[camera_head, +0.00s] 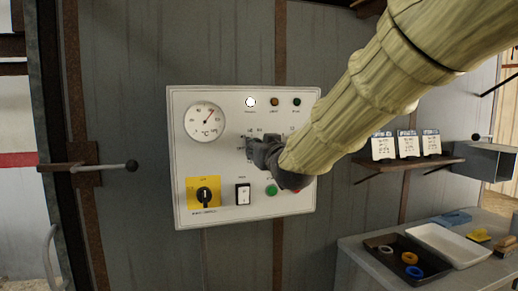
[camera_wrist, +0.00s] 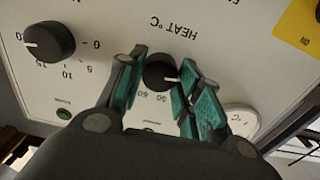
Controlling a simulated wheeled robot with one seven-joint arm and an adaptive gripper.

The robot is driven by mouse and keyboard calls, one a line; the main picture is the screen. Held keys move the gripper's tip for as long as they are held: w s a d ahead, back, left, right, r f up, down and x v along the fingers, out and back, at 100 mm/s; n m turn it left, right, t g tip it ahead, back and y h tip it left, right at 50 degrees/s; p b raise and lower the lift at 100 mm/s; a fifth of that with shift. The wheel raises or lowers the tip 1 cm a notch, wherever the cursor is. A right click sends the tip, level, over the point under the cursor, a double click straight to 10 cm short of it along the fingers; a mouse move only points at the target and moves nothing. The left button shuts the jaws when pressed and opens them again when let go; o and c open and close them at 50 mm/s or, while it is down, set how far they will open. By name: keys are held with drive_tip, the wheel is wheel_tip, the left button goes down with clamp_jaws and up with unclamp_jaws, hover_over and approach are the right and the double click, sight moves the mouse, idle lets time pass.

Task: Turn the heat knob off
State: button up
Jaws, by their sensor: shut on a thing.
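The black heat knob (camera_wrist: 160,72) sits on the pale control panel (camera_head: 225,215) under the upside-down "HEAT °C" label in the wrist view. A white pointer mark shows at its lower right side, and numbers 50 and 60 are printed beside it. My gripper (camera_wrist: 160,84) has its teal pads on both sides of the knob and is shut on it. In the head view my gripper (camera_head: 255,150) is at the middle of the panel, and it and my arm hide most of the knob.
A second black knob (camera_wrist: 48,41) is close by. The panel also has a dial gauge (camera_head: 205,121), a yellow-plated rotary switch (camera_head: 204,195), a rocker switch (camera_head: 243,194) and a green button (camera_head: 271,190). A shelf (camera_head: 410,165) and a bench with trays (camera_head: 408,260) stand at the right.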

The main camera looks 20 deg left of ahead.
drive_tip(key=o, duration=1)
drive_tip(key=shift+o, duration=0.2)
drive_tip(key=shift+s+d, duration=0.1)
drive_tip(key=v, duration=1.1)
drive_tip(key=shift+s+d, duration=0.2)
drive_tip(key=shift+s, duration=0.1)
drive_tip(key=shift+w+f, duration=0.1)
drive_tip(key=shift+f, duration=0.05)
